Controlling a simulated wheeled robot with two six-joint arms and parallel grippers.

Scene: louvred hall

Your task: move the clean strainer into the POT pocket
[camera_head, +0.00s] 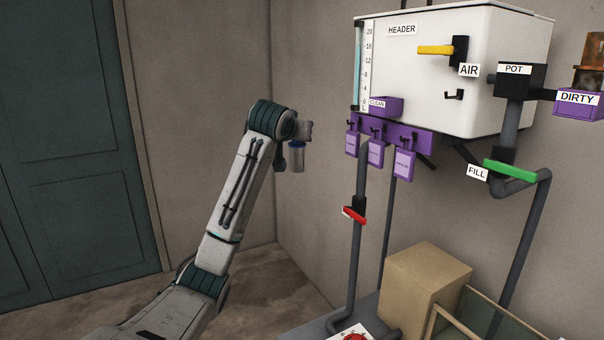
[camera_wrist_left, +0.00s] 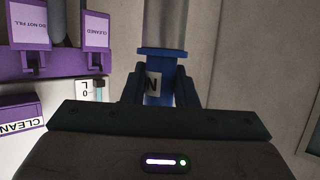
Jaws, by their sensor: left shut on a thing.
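My left gripper (camera_head: 296,146) is raised in open air left of the white tank. It is shut on the clean strainer (camera_head: 297,162), which has a blue collar and a pale grey cylindrical body hanging upright below. In the left wrist view the fingers (camera_wrist_left: 161,88) are on either side of the strainer's blue collar (camera_wrist_left: 160,52), which carries a partly hidden label showing "N". The POT pocket (camera_head: 519,82) is a black box on a grey pipe at the tank's right side, well away from the strainer. Its inside is not visible. My right gripper is out of view.
The purple CLEAN holder (camera_head: 385,109) is on the tank (camera_head: 490,50), with purple tags (camera_head: 376,154) below. A brown, dirty strainer (camera_head: 588,76) stands at the DIRTY holder (camera_head: 578,106). The yellow AIR lever (camera_head: 435,50), green FILL handle (camera_head: 510,171) and red handle (camera_head: 354,216) stick out.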

